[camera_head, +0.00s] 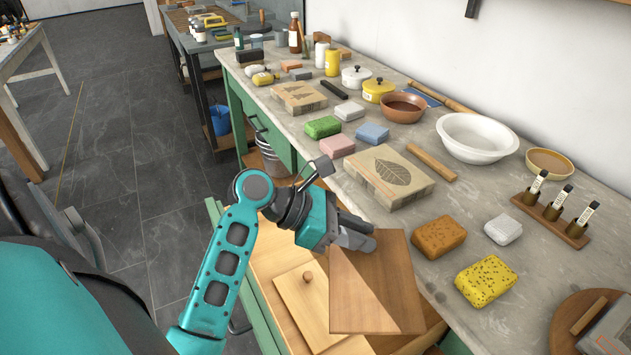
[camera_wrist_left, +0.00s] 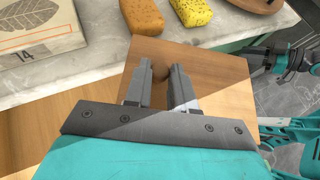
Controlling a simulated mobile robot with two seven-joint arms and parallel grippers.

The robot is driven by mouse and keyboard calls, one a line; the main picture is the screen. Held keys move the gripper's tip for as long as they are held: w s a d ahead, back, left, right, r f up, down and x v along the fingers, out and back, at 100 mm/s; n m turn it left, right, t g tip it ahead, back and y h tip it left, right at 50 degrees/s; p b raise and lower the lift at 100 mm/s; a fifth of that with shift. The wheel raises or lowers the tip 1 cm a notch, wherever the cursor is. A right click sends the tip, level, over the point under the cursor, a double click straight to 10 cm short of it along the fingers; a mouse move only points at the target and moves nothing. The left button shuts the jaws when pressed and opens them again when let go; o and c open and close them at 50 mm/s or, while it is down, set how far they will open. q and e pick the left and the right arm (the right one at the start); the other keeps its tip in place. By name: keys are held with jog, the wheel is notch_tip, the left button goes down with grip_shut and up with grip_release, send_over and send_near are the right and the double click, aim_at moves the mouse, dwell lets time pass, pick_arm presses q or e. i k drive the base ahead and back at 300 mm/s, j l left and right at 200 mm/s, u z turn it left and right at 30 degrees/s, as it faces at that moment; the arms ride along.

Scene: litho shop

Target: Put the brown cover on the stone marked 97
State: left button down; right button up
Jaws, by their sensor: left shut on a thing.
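The brown cover (camera_head: 375,290) is a flat square wooden panel. My left gripper (camera_head: 365,240) is shut on its knob and holds it tilted above the open drawer, beside the bench's front edge. In the left wrist view the fingers (camera_wrist_left: 172,85) close around the round knob (camera_wrist_left: 181,74) of the cover (camera_wrist_left: 228,88). A stone with a leaf drawing (camera_head: 388,172) lies on the bench; the wrist view shows 14 on its side (camera_wrist_left: 28,50). Another drawn stone (camera_head: 298,97) lies farther back. I cannot read 97 anywhere. My right arm shows partly at the wrist view's right edge; its jaws are unclear.
A paler knobbed cover (camera_head: 300,310) lies in the drawer under my gripper. Orange (camera_head: 438,236) and yellow (camera_head: 485,281) sponges sit near the bench edge. A rack of vials (camera_head: 550,212), bowls and a wooden bar (camera_head: 431,163) stand behind. A round board (camera_head: 563,325) lies at lower right.

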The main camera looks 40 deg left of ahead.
aim_at(298, 92)
jog(key=k+j+z, duration=0.1)
jog(key=j, duration=0.25)
jog(key=k+j, duration=0.3)
jog(key=k+j+z, duration=0.15)
jog(key=j, duration=0.3)
jog(key=k+j+z, duration=0.15)
jog(key=j, duration=0.25)
jog(key=j+z, duration=0.15)
jog(key=j, duration=0.2)
jog(key=j+z, duration=0.15)
jog(key=j, duration=0.35)
jog(key=j+z, duration=0.15)
jog(key=j, duration=0.3)
jog(key=k+j+z, duration=0.15)
jog(key=j, duration=0.3)
jog(key=j+z, duration=0.15)
jog(key=j, duration=0.35)
jog(key=k+j+z, duration=0.15)
jog(key=j, duration=0.3)
jog(key=j+z, duration=0.15)
jog(key=j, duration=0.25)
jog(key=k+j+z, duration=0.1)
jog(key=j, duration=0.25)
jog(key=k+j+z, duration=0.15)
jog(key=j, duration=0.25)
jog(key=j+z, duration=0.15)
jog(key=j, duration=0.25)
jog(key=k, duration=0.05)
